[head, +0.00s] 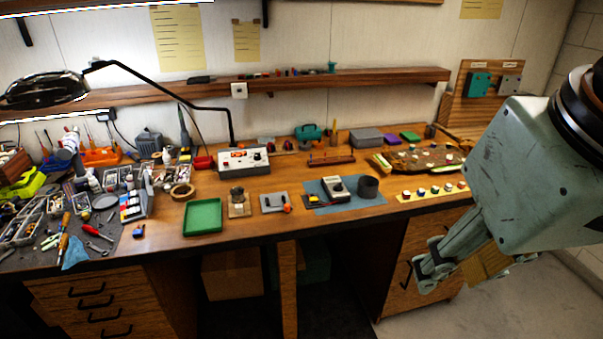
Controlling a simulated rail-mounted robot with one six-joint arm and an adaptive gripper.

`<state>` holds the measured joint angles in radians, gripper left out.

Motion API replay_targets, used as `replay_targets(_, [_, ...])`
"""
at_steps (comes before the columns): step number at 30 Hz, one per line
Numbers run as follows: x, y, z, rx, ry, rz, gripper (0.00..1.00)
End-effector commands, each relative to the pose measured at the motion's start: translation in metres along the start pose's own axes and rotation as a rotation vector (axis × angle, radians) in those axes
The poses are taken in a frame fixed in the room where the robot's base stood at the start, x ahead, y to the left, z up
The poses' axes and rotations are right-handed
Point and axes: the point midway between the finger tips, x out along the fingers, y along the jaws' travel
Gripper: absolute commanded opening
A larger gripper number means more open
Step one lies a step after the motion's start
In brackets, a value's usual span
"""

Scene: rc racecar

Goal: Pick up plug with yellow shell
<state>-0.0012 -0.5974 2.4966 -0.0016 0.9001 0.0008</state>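I cannot clearly pick out a plug with a yellow shell at this size. Several small blocks or plugs in white, red and dark tones sit in a row on a yellow strip (408,198) at the bench's right front. My gripper (425,272) hangs at the right, in front of the bench, with its fingers pointing down and left. It appears lower in the picture than the yellow strip and apart from it. A tan patch (485,264) shows among its finger links; I cannot tell what it is. The finger gap is not clear.
The wooden bench (245,218) holds a green tray (203,215), a grey control box (243,160), a blue mat (367,203) with a meter (338,188) and a dark cylinder (368,187). Tools crowd the left. A lamp (45,90) overhangs there. Floor at right front is free.

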Motion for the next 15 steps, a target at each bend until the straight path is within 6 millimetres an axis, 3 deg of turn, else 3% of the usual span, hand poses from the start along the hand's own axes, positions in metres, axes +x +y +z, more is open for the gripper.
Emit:
replay_targets(8, [-0.003,-0.001,-0.023,-0.005,-0.012,-0.001,0.32])
replay_targets(15, [-0.006,-0.003,-0.063,-0.014,-0.03,-0.003,0.32])
